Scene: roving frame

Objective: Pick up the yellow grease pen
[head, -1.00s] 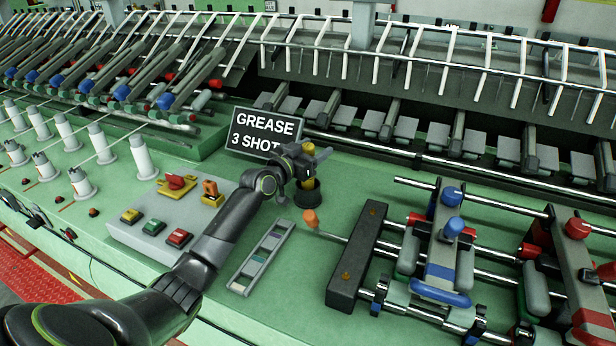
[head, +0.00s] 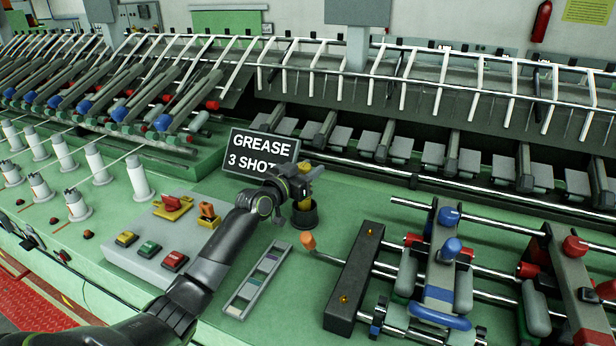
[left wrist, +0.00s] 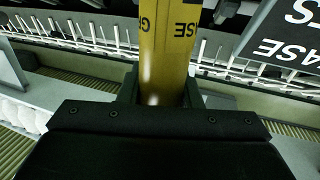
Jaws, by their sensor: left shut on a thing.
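The yellow grease pen (head: 304,204) stands upright in a dark round holder (head: 304,217) on the green machine top. In the left wrist view the pen (left wrist: 163,50) is a yellow cylinder with black lettering, between the jaws. My left gripper (head: 308,176) reaches it from the left and is shut on its upper part. The pen's lower end is hidden in or behind the holder. A black sign (head: 262,150) reading "GREASE 3 SHOT" stands just behind the gripper. My right gripper is not in view.
A grey control box (head: 165,240) with coloured buttons lies left of my arm. A grey tray strip (head: 257,280) lies in front of the holder.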

